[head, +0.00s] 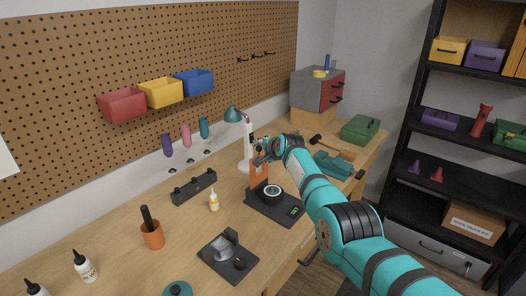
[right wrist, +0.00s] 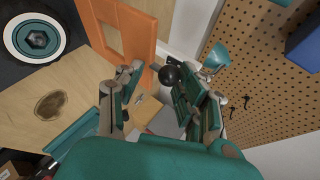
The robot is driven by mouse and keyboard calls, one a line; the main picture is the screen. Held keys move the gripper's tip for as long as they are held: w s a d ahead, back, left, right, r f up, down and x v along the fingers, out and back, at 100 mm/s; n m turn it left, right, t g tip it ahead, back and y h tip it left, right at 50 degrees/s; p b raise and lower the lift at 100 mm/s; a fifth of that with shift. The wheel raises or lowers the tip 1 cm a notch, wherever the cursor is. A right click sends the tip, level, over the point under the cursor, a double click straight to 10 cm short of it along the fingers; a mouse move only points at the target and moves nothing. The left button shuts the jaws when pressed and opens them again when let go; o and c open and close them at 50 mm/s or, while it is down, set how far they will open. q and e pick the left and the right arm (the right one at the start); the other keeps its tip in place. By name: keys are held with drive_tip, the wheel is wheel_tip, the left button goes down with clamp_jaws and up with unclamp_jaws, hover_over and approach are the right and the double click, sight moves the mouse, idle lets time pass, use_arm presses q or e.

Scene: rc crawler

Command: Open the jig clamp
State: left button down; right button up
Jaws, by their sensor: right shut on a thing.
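The jig is a dark base (head: 262,207) with an orange upright plate (head: 258,176) on the workbench. A black and white wheel (head: 272,191) sits on it, also seen in the right wrist view (right wrist: 36,38). The clamp handle's black ball knob (right wrist: 170,74) shows beside the top of the orange plate (right wrist: 128,30) in the right wrist view. My right gripper (head: 263,154) is at the top of the plate, with its fingers (right wrist: 170,84) shut on the knob. The head view does not show the contact clearly. My left gripper is not in view.
A white and teal lamp (head: 247,145) stands close behind the jig. A small bottle (head: 214,199), a black holder (head: 194,188) and a dark fixture (head: 228,257) lie to the left. A teal vise-like tool (head: 334,165) and green box (head: 360,129) are to the right.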

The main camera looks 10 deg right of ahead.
drive_tip(key=shift+s+f, duration=0.15)
drive_tip(key=shift+f, duration=0.15)
drive_tip(key=v, duration=1.2)
drive_tip(key=shift+r, duration=0.25)
